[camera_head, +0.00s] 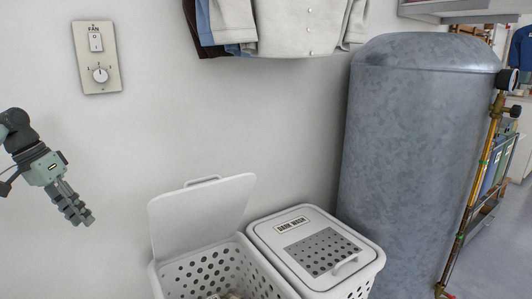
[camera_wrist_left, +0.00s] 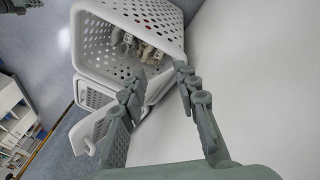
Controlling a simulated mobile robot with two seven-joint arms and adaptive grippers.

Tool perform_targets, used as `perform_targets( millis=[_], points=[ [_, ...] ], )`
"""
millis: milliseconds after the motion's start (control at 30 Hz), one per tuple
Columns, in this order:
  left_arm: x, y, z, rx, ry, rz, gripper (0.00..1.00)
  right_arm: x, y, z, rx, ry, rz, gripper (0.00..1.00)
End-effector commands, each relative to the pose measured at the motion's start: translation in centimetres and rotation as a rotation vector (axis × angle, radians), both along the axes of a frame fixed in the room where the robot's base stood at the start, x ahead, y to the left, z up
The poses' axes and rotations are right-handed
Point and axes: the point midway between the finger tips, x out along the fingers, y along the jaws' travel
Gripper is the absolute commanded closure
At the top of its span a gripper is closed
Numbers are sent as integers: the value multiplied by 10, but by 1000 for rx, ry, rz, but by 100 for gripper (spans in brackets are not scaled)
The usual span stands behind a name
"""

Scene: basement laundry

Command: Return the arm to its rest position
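My left gripper (camera_head: 80,212) is at the left of the head view, in front of the white wall, pointing down and to the right. It is apart from the baskets and up to their left. In the left wrist view my left gripper (camera_wrist_left: 157,76) has its two fingers spread, with nothing between them. My right gripper does not show clearly in either view.
A white open-lidded basket (camera_head: 202,270) holds some items. Beside it stands a closed basket labelled "DARK WASH" (camera_head: 290,232). A grey tank (camera_head: 415,150) with a pipe (camera_head: 480,180) stands right. A fan switch plate (camera_head: 97,58) and hanging clothes (camera_head: 285,25) are on the wall.

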Motion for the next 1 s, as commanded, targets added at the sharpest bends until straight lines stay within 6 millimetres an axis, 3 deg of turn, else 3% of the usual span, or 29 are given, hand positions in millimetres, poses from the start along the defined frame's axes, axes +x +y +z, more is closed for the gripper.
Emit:
perform_targets(
  millis=[33, 167, 300, 500, 700, 1000],
  points=[
    [-3, 9, -33, 42, 18, 30, 69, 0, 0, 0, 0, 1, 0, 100],
    [-15, 42, -116, 190, 28, 111, 69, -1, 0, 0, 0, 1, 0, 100],
    [-48, 88, -204, 391, 20, 165, 69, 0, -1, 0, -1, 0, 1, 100],
    [-117, 151, -293, 684, -23, 137, 69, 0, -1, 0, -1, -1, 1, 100],
    [-177, 190, -332, 895, -84, 21, 69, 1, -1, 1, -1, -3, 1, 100],
    [-234, 210, -352, 1051, -150, -165, 69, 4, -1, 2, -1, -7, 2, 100]
  ],
)
